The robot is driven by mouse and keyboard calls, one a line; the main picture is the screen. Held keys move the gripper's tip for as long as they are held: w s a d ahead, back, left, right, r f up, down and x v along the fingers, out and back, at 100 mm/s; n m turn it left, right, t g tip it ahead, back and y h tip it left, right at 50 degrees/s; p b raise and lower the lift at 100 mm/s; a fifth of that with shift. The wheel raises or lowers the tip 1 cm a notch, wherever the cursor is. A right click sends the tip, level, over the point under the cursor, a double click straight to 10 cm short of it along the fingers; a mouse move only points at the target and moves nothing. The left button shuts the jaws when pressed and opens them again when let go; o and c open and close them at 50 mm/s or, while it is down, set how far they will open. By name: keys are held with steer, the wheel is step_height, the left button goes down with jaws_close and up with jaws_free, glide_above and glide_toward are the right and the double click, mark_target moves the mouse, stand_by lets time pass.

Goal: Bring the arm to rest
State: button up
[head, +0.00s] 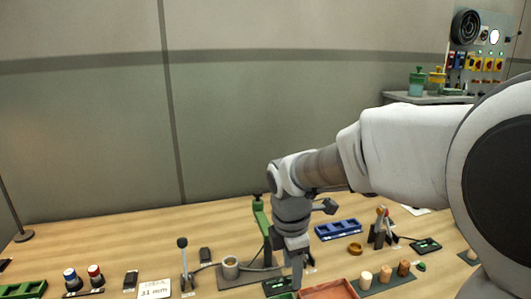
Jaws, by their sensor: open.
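My arm reaches in from the right edge and bends down over the wooden table (130,237). My gripper (299,274) points downward at its end, low over the table. It is open, and I see nothing held in it. A small black device (277,286) with a green screen is just left of the fingers, and a reddish-brown tray (328,290) is just right of them. I cannot tell whether the fingertips touch anything. The wrist hides part of the table behind it.
A green lever press (261,220) stands close left of my wrist, with a metal cup (230,267) on its base. The table's back left is mostly clear.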

steer(key=s+d+r+m+t, duration=0.2)
steer(key=s+d+r+m, duration=0.2)
steer(key=s+m, duration=0.4)
steer(key=s+d+r+m+t, duration=0.2)
steer(key=s+d+r+m, duration=0.2)
steer(key=s+m, duration=0.4)
steer(key=shift+d+r+m+y+p, duration=0.2)
steer(key=shift+d+m+y+p, duration=0.15)
steer(key=shift+m, duration=2.25)
steer(key=shift+s, duration=0.1)
